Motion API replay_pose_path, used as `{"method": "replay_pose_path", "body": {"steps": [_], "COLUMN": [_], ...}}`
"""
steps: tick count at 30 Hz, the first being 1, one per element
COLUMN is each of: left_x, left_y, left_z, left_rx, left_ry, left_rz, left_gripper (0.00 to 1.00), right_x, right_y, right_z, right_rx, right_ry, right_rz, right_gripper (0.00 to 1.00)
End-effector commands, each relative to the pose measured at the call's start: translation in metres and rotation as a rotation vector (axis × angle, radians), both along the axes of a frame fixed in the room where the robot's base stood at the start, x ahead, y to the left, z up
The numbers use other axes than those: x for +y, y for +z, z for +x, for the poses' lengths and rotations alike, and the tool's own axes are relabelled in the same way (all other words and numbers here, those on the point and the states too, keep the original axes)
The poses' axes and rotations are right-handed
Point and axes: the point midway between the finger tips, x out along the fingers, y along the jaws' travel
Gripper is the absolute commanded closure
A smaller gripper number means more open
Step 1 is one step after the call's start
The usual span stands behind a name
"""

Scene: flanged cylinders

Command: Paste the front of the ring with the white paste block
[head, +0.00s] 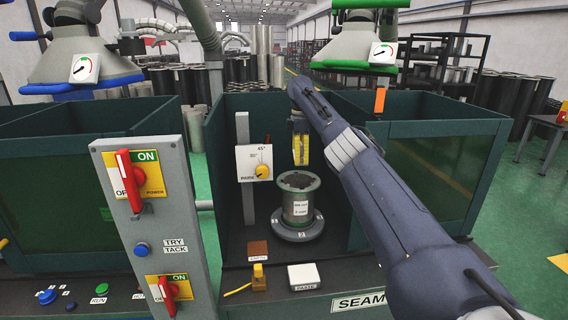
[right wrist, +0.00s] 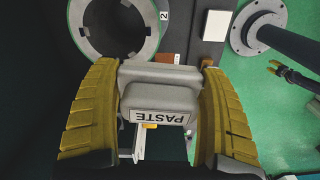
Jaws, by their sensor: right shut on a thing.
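My right gripper (head: 300,146) hangs above and slightly behind the upright grey flanged cylinder (head: 300,200) in the head view. In the right wrist view its yellow fingers (right wrist: 160,78) are shut on a pale grey-white paste block (right wrist: 158,92) with a PASTE label. The block is hard to make out in the head view. The cylinder's open ring top faces up, white labels are on its front, and its wide base flange rests on the bench. Part of the ring (right wrist: 85,45) shows at the upper left of the right wrist view, apart from the block. My left gripper is not clearly seen.
A white pad (head: 303,274) marked PASTE lies on the bench front, beside a yellow tool (head: 258,277) and a brown block (head: 257,250). A dial box (head: 254,163) on a post stands left of the cylinder. Dark green booth walls (head: 222,160) enclose the sides.

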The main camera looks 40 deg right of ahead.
Motion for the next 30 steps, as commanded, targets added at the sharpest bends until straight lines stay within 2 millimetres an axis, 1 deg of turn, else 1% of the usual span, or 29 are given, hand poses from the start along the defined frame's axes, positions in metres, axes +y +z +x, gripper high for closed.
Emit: {"method": "replay_pose_path", "body": {"steps": [3,7,30], "left_x": [0.000,0.000,0.000], "left_y": [0.000,0.000,0.000], "left_z": [0.000,0.000,0.001], "left_rx": [0.000,0.000,-0.001], "left_ry": [0.000,0.000,0.000], "left_rz": [0.000,0.000,0.000], "left_gripper": [0.56,0.56,0.56], "right_x": [-0.011,-0.016,-0.021], "right_y": [0.000,-0.002,-0.006], "right_z": [0.000,0.001,0.001], "right_rx": [-0.001,-0.001,-0.004], "right_ry": [0.030,0.046,0.068], "right_rz": [0.003,0.001,-0.004], "right_gripper": [0.49,0.49,0.49]}}
